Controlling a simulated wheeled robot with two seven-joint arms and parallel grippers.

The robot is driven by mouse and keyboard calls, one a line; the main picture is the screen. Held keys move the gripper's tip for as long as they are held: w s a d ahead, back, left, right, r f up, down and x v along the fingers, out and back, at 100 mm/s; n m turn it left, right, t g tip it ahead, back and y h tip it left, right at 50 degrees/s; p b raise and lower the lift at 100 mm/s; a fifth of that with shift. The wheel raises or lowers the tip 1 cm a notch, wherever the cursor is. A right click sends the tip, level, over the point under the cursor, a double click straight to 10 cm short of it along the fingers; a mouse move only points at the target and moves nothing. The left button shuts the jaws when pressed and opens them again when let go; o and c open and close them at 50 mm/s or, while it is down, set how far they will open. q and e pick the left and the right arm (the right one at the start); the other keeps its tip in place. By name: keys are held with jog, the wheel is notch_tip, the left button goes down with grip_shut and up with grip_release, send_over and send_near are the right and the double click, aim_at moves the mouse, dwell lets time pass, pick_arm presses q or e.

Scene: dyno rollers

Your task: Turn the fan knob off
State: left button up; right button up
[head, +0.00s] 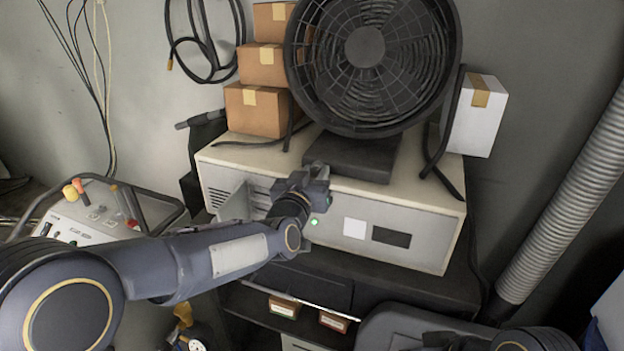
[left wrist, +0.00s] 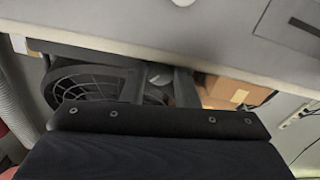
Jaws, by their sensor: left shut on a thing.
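The large black fan (head: 365,48) stands on top of a beige cabinet (head: 425,190). My left gripper (head: 318,175) is at the upper front edge of this cabinet, left of the white label, and covers part of the front panel. In the left wrist view, its two dark fingers (left wrist: 158,88) point toward the cabinet with a small grey piece (left wrist: 158,76) between them. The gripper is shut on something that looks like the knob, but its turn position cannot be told. In the head view the knob is hidden behind the gripper.
A green light (head: 314,222) shows just below the gripper. Cardboard boxes (head: 258,108) are stacked left of the fan, and a white box (head: 475,115) stands right. A control panel (head: 90,218) is at left. A ribbed hose (head: 570,200) runs down the right side.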

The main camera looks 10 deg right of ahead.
pick_arm(q)
jog(key=shift+w+a, duration=0.1)
jog(key=o, duration=1)
jog(key=shift+c, duration=0.2)
jog(key=b+v, duration=0.2)
jog(key=v, duration=0.5)
jog(key=shift+s+a, duration=0.25)
jog(key=shift+s, duration=0.05)
